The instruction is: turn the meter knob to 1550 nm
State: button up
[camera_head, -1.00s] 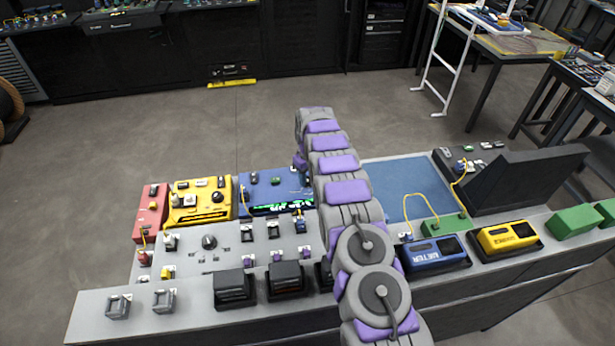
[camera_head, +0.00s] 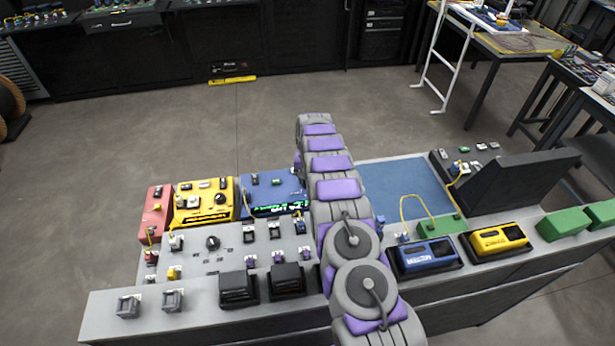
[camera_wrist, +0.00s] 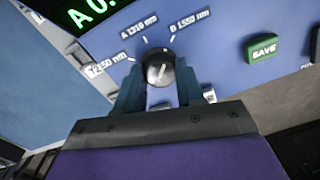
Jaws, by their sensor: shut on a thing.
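The meter is a blue box (camera_head: 262,190) with a lit green readout in the head view, partly hidden by my arm. In the wrist view its blue panel (camera_wrist: 215,30) fills much of the picture. The black round knob (camera_wrist: 158,62) has a pale pointer mark and sits between the fingers of my gripper (camera_wrist: 160,78), which is shut on it. Labels around the knob include "A 1310 nm" (camera_wrist: 139,25) to the upper left and "B 1550 nm" (camera_wrist: 189,20) to the upper right. I cannot tell exactly which label the pointer faces. The head view hides the gripper.
A yellow box (camera_head: 205,204) and a red box (camera_head: 155,208) stand left of the meter. A blue mat (camera_head: 395,185) lies to the right. The grey bench front (camera_head: 145,285) holds several small fixtures.

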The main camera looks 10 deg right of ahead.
jog(key=shift+m, duration=0.6)
jog(key=o, duration=1)
jog(key=shift+a, duration=0.1)
jog(key=shift+o, duration=0.2)
notch_tip(320, 180, up, 17)
jog(key=p, duration=0.2)
jog(key=shift+d, duration=0.2)
jog(key=shift+s+r, duration=0.1)
jog(key=shift+r, duration=0.1)
